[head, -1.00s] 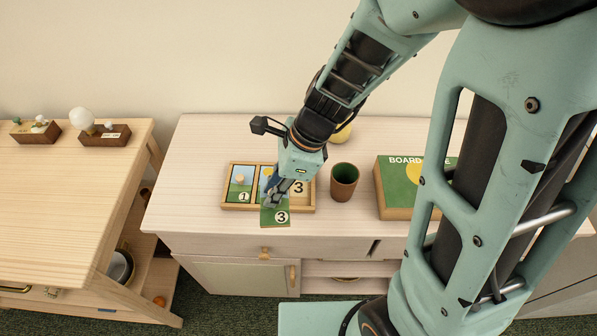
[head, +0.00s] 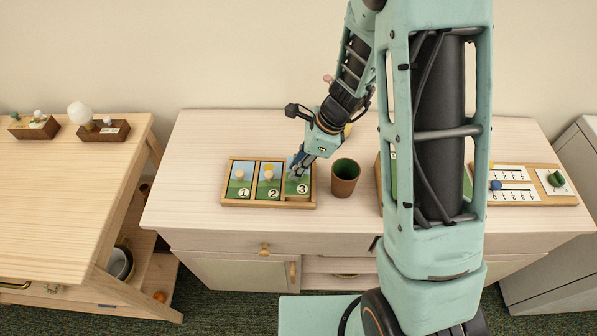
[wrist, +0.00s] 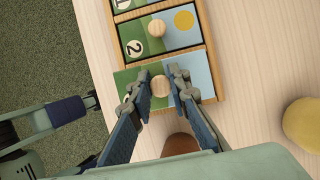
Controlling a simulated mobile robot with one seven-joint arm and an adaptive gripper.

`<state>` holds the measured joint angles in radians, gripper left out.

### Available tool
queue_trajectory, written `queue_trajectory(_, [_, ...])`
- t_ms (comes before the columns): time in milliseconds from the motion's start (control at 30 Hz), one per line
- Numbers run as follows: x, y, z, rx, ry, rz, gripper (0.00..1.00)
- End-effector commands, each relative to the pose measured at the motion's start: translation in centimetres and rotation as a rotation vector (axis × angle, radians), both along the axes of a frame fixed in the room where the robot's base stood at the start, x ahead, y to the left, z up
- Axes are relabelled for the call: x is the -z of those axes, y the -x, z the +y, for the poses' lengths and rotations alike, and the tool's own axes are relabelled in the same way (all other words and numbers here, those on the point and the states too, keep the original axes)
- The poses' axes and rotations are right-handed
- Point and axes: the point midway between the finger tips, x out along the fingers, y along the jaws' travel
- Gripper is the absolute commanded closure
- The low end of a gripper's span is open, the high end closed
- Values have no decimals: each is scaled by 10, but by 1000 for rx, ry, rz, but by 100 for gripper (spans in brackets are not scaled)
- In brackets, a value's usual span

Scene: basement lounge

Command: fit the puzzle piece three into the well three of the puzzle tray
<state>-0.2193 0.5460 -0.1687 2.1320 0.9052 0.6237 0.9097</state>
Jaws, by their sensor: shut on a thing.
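The puzzle tray (head: 240,204) lies on the pale cabinet, with its wells in a row. Puzzle piece three (head: 303,188), green and blue with a white number disc, is over the right-hand well, well three (head: 298,199). A pale strip of that well shows along its near side. My gripper (head: 297,173) is shut on the piece's round wooden knob (wrist: 160,86). In the wrist view the piece (wrist: 204,84) covers the end of the tray and looks slightly raised. Its exact gap to the well cannot be told.
Pieces one (head: 240,177) and two (head: 269,178) sit in their wells. A brown cup with green inside (head: 344,180) stands close right of the tray. A yellow round object (wrist: 303,124) is nearby. The cabinet top left of the tray is clear.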

Motion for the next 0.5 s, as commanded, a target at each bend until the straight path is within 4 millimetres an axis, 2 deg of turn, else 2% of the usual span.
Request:
queue_trajectory(267, [14, -10, -5, 1, 0, 1, 100])
queue_trajectory(400, [37, -9, -5, 2, 0, 4, 100])
queue_trajectory(500, [43, -9, -4, 0, -1, 1, 100])
